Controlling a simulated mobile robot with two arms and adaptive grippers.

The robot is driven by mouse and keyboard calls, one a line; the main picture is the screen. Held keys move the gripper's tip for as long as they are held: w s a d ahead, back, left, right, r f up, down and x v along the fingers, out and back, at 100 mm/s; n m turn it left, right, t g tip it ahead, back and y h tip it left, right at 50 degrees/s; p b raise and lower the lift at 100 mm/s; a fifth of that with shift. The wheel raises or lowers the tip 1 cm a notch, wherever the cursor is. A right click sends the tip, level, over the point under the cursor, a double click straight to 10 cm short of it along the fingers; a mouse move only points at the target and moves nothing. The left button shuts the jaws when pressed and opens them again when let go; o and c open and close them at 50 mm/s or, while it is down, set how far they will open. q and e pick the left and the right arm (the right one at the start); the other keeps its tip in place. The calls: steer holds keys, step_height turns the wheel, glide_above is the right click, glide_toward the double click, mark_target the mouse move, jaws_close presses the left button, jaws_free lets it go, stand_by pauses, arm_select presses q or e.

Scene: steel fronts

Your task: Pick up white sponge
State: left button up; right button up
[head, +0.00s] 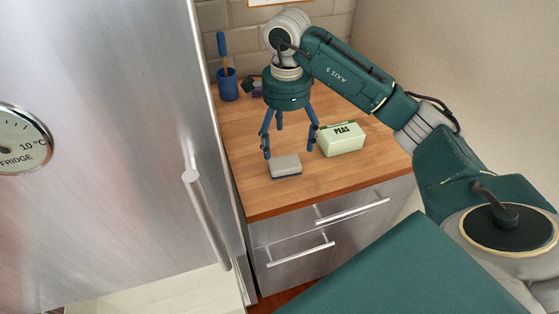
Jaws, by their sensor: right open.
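A small whitish-grey sponge (285,164) with a dark blue underside lies on the wooden worktop near its front edge. My right gripper (289,154) points down from above, with its blue fingers spread open and empty. The fingertips are above and just behind the sponge in the picture, one toward each side; I cannot tell the exact height gap. My left gripper is not in view.
A pale green box marked PEAS (341,141) stands close right of the fingers. A blue cup (228,86) with a tool and a small dark purple item (257,88) stand behind. The steel fridge (110,130) with its handle (206,220) rises on the left.

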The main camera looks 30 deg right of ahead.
mark_target(286, 166)
steer(key=shift+s+f+p, duration=0.15)
steer(key=shift+f+p, duration=0.05)
steer(key=shift+f, duration=0.4)
steer(key=shift+s+f+p, duration=0.15)
steer(key=shift+f, duration=0.4)
steer(key=shift+w+f, duration=0.15)
steer(key=shift+f, duration=0.5)
step_height(286, 166, down, 4)
steer(key=p, duration=0.2)
steer(key=shift+p, duration=0.3)
steer(key=shift+f, duration=0.45)
steer(key=shift+c, duration=0.7)
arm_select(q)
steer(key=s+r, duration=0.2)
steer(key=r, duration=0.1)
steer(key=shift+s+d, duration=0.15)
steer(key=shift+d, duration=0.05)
arm_select(e)
steer(key=c, duration=1)
